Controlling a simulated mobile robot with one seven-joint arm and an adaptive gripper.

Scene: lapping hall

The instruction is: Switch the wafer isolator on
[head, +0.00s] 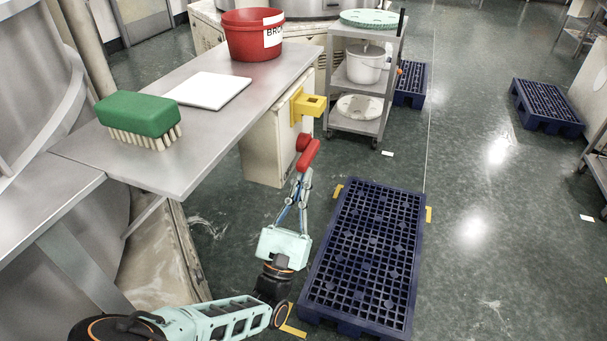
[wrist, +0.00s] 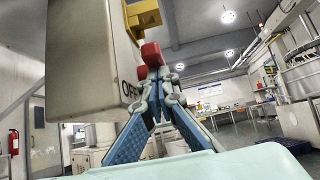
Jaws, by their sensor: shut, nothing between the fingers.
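The wafer isolator is a cream box (head: 265,142) beside the bench, with a yellow bracket (head: 312,105) and a red handle (head: 309,153) on its side. The handle slants downward in the head view. In the wrist view the box (wrist: 88,60) fills the upper left, with the yellow bracket (wrist: 142,14) above the red handle (wrist: 151,53). Part of a dark "OFF" label (wrist: 129,92) shows beside the fingers. My gripper (head: 305,178) is shut and empty, its fingertips (wrist: 153,73) just below the handle's end. I cannot tell whether they touch it.
A steel bench (head: 215,125) holds a green brush (head: 138,115), a white board (head: 208,90) and a red bucket (head: 252,40). A blue pallet (head: 366,250) lies right of my arm. A shelf trolley (head: 358,123) stands behind.

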